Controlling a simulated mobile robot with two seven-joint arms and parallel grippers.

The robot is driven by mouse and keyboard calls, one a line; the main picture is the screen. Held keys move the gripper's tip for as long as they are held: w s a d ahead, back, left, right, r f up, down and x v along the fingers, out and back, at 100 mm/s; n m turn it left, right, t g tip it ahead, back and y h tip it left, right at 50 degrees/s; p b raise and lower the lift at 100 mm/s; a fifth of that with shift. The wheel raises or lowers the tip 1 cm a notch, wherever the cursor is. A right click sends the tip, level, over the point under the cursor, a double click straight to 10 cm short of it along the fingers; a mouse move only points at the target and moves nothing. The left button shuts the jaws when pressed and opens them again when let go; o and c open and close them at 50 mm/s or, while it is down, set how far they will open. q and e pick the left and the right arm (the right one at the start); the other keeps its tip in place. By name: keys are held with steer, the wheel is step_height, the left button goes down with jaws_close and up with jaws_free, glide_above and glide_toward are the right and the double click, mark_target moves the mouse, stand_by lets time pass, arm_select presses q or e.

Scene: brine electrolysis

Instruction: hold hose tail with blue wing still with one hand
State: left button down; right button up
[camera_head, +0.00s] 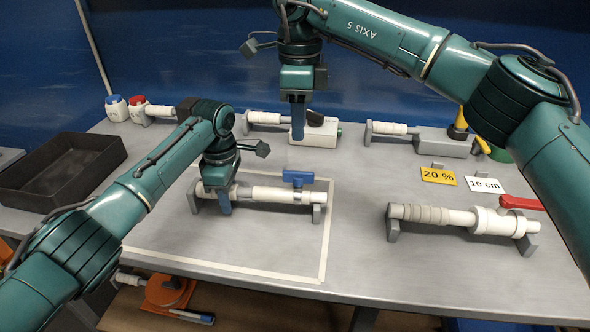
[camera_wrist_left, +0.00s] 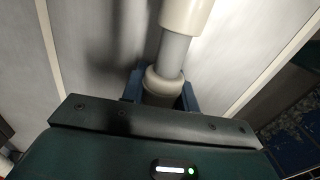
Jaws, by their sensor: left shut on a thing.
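The hose tail with the blue wing (camera_head: 270,194) is a white and grey tube lying level across two small grey supports inside a white outlined area. Its blue wing (camera_head: 298,178) stands up near the right end. My left gripper (camera_head: 224,208) is shut around its left part, pointing down. In the left wrist view, the blue fingers of my left gripper (camera_wrist_left: 163,92) sit on both sides of the tube (camera_wrist_left: 174,55). My right gripper (camera_head: 298,132) hangs pointing down behind the tube, in front of a grey-white box; its finger gap is not visible.
A similar tube with a red wing (camera_head: 440,217) rests on supports at the right. Yellow "20 %" (camera_head: 438,176) and white "10 cm" (camera_head: 484,185) cards lie behind it. A black tray (camera_head: 62,190) is at the left. Several tools and bottles line the back. The front table middle is clear.

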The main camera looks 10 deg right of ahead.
mark_target(298, 171)
step_height(298, 171, down, 11)
steer(key=shift+r, duration=0.15)
stand_by(0.4)
jaws_close()
stand_by(0.6)
